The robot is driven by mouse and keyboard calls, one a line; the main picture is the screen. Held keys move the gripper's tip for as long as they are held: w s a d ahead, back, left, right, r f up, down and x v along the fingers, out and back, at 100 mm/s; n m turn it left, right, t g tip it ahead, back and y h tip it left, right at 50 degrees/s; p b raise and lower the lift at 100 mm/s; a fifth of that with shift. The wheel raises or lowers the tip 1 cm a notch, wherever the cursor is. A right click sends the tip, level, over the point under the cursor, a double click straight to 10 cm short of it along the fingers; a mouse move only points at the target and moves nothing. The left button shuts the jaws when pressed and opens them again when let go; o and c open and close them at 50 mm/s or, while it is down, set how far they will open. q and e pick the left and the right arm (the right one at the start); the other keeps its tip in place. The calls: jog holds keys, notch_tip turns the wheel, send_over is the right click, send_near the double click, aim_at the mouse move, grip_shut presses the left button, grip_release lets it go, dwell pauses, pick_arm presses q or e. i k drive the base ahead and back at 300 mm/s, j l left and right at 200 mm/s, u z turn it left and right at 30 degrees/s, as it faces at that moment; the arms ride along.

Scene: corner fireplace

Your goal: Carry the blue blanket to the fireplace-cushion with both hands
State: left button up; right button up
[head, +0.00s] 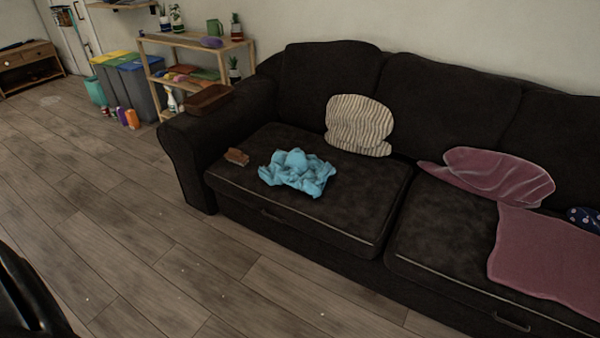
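The blue blanket (297,172) lies crumpled in a heap on the left seat of a dark sofa (340,222). Nothing of mine touches it. No fireplace or fireplace cushion can be made out in the head view. A black part at the lower left corner seems to be my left arm; its fingertips cannot be made out. My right gripper is not in view.
A striped pillow (359,125) leans on the sofa's backrest. A pink cushion (495,176) and pink cloth (545,258) lie on the right. A small brown object (236,157) sits left of the blanket. Wooden shelves (190,60) stand behind the armrest. The floor (130,220) in front is clear.

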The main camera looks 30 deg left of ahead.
aim_at(471, 245)
jog(key=i+u, duration=0.2)
jog(key=u, duration=0.25)
jog(key=i+u, duration=0.2)
jog(key=u, duration=0.25)
jog(key=i+l+u, duration=0.15)
jog(key=u, duration=0.3)
